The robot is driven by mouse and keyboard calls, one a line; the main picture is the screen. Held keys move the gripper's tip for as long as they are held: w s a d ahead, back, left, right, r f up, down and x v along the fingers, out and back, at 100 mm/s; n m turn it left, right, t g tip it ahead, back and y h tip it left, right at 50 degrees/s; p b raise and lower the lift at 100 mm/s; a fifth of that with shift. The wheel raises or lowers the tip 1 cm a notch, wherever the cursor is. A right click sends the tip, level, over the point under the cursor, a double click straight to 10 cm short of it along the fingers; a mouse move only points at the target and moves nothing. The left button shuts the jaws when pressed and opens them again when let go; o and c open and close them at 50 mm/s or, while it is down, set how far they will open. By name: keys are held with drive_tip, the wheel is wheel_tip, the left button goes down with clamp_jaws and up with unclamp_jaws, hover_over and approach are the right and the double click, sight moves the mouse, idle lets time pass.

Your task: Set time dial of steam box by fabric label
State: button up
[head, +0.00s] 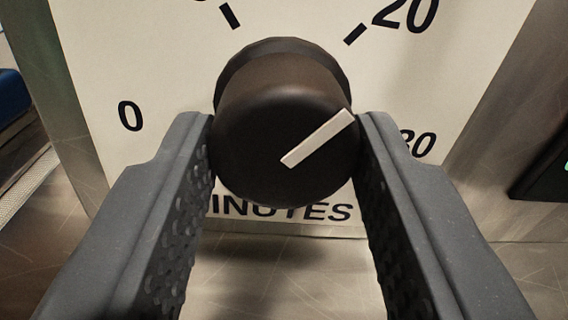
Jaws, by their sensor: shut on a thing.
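The black time dial (265,110) sits in the middle of the head view on a cream dial plate (130,60). Its white pointer line (318,138) slants up to the right, between the tick near 20 and the number 30. The numbers 0, 20 and 30 and the word MINUTES show; the 30 and MINUTES are partly hidden by my gripper and the dial. My gripper (285,160) is shut on the dial, one finger on its left side and one on its right. The fabric label is not in view.
Scratched metal (275,275) surrounds the plate below and at the sides. A dark object (545,165) stands at the right edge. A blue thing (12,92) and a perforated light strip (25,185) show at the far left.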

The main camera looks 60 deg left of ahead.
drive_tip(key=shift+w+d+r, duration=0.1)
drive_tip(key=shift+w+d, duration=0.05)
drive_tip(key=o, duration=1)
drive_tip(key=v, duration=0.7)
drive_tip(key=p+v, duration=0.1)
drive_tip(key=v, duration=0.5)
drive_tip(key=shift+d+f, duration=0.2)
drive_tip(key=shift+d, duration=0.2)
